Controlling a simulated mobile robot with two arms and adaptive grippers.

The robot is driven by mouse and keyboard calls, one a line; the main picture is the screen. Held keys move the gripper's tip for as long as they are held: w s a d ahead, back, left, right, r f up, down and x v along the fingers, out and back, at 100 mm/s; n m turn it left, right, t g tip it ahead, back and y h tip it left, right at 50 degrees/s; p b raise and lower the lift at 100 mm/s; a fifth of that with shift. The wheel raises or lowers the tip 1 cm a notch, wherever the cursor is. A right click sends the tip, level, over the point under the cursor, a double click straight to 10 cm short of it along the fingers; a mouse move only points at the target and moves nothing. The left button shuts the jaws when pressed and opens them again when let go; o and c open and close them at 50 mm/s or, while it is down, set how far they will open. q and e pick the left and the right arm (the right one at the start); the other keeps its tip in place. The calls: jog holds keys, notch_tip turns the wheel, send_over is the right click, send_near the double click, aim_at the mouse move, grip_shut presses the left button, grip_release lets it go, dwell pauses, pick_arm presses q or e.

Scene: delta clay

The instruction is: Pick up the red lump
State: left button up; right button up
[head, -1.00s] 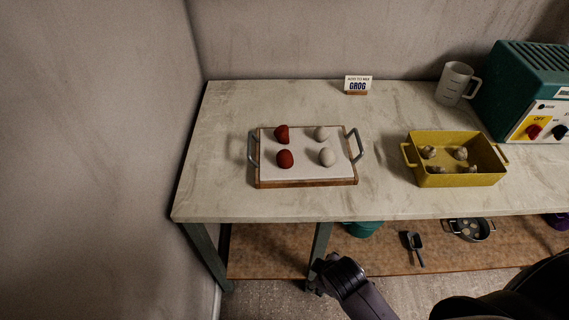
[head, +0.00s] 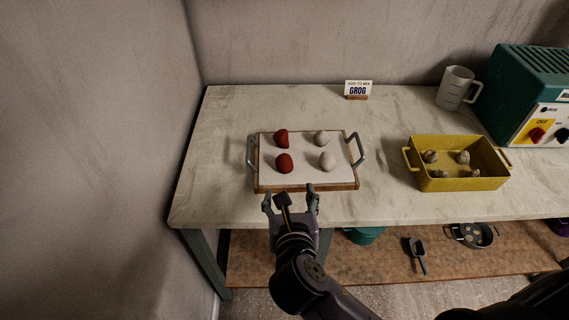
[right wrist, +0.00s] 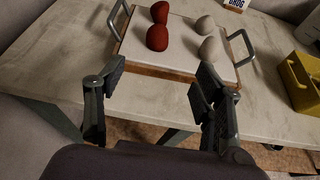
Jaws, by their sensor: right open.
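Two red lumps lie on the left side of a white-topped wooden tray with grey handles (head: 306,184). The near red lump (head: 284,163) is rounded; the far red lump (head: 281,138) has a flatter side. In the right wrist view, the near red lump (right wrist: 157,38) and the far red lump (right wrist: 160,12) lie ahead of the fingers. My right gripper (head: 291,195) is open and empty at the tray's front edge, short of the near red lump. Its spread fingers also show in the right wrist view (right wrist: 158,88). My left gripper is not in view.
Two pale lumps (head: 326,161) lie on the tray's right half. A yellow bin (head: 458,184) with several grey lumps stands to the right. A GROG sign (head: 357,89), a jug (head: 455,87) and a green machine (head: 520,95) stand behind. Bare tabletop (head: 385,200) lies between tray and bin.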

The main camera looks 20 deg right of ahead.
send_near(285, 163)
jog(key=x, duration=0.4)
jog(key=shift+w, duration=0.2)
jog(key=shift+f+x, duration=0.1)
jog(key=shift+x, duration=1.3)
jog(key=shift+f+x, duration=0.15)
jog(key=shift+x, duration=1.2)
jog(key=shift+s, duration=0.15)
jog(key=shift+r, duration=0.1)
jog(key=c, duration=1.3)
